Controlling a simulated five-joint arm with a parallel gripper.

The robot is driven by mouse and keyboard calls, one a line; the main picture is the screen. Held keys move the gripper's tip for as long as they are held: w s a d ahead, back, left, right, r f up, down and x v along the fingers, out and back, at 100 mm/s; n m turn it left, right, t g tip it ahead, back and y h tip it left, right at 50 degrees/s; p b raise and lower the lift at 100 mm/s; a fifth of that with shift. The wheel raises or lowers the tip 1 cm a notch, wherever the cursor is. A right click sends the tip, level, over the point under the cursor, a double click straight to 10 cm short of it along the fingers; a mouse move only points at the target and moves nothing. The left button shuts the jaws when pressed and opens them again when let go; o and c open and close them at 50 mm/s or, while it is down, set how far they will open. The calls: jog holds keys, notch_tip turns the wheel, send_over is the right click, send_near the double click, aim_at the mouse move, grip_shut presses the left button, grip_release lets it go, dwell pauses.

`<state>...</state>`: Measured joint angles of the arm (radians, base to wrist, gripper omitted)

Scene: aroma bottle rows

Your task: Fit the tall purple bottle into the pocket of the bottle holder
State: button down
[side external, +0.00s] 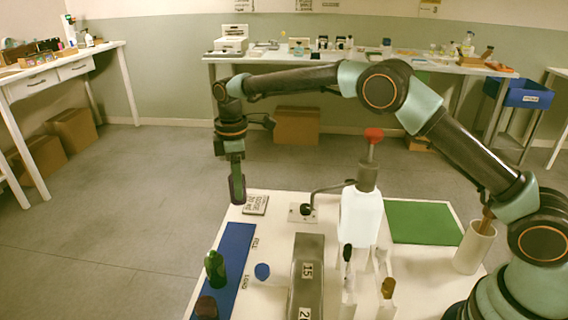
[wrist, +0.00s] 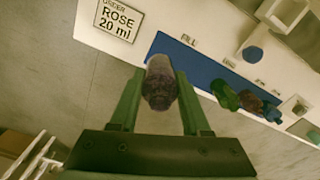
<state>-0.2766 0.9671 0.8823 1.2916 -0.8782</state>
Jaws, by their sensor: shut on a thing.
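The tall purple bottle (side external: 237,190) hangs roughly upright from my gripper (side external: 236,168), at the far left corner of the white table. In the wrist view the bottle (wrist: 160,80) looks dark purple-grey and sits between the two green fingers of my gripper (wrist: 159,92), which are shut on it. Its lower end looks close to the table edge in the side view; I cannot tell its exact height.
A ROSE 20 ml card (side external: 256,205) lies right of the bottle. A green bottle (side external: 215,268) and a dark brown one (side external: 206,308) stand at the strip.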

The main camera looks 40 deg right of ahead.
notch_tip(320, 180, up, 10)
jog(key=r, duration=0.3)
send_over(287, 277)
jog(key=s+d, duration=0.2)
jog(key=s, duration=0.1)
jog(key=f, duration=2)
jog(key=shift+s+d+f, duration=0.15)
jog(key=shift+s, duration=0.1)
jog(key=shift+f, duration=0.2)
